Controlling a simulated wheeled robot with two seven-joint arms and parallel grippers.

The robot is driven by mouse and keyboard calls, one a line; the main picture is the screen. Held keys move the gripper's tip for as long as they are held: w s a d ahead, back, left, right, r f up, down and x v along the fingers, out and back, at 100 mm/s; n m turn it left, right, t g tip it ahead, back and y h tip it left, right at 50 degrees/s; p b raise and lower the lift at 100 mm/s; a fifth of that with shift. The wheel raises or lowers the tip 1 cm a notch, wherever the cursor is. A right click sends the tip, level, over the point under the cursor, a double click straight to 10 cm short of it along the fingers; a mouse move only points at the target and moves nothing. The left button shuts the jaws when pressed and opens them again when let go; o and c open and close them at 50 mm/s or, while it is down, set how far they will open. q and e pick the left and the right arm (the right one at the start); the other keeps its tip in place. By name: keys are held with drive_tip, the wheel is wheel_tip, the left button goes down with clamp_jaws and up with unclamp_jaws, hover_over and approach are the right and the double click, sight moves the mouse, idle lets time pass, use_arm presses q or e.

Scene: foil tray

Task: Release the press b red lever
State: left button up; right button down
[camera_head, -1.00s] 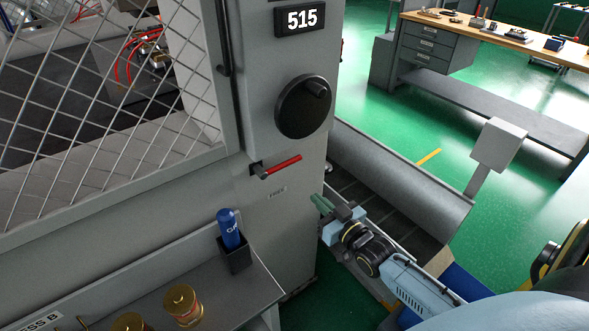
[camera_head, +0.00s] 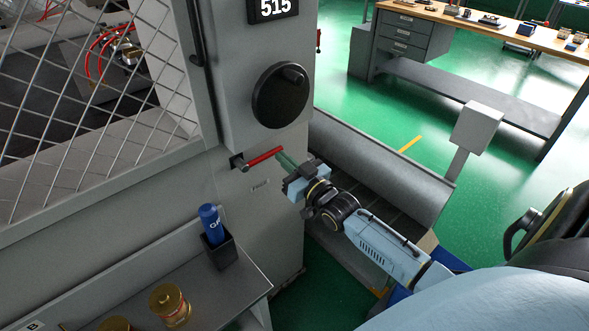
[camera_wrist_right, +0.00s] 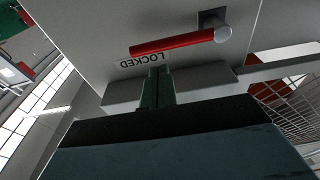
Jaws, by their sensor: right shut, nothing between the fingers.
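The red lever (camera_head: 264,157) sticks out of a slot in the grey press front (camera_head: 290,215), below a round black handwheel (camera_head: 281,95). It lies nearly level, its free end toward the right and slightly up in the head view. In the right wrist view the lever (camera_wrist_right: 172,45) spans above the fingertips, with its grey pivot at the right. My right gripper (camera_head: 281,155) is shut and empty, its green fingertips close by the lever's free end. In the wrist view the gripper (camera_wrist_right: 156,72) sits just apart from the lever, over an upside-down "LOCKED" label (camera_wrist_right: 146,60). My left gripper is not in view.
A mesh guard (camera_head: 90,110) covers the press at the left. A shelf (camera_head: 215,285) below carries a blue bottle (camera_head: 210,222) in a black holder and brass parts (camera_head: 170,305).

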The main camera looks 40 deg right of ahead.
drive_tip(key=shift+w+a+r, duration=0.1)
drive_tip(key=shift+w+r, duration=0.05)
drive_tip(key=shift+w, duration=0.85)
drive_tip(key=shift+w+a+r, duration=0.1)
drive_tip(key=shift+w, duration=0.85)
drive_tip(key=shift+f+b, duration=0.1)
drive_tip(key=shift+b, duration=0.2)
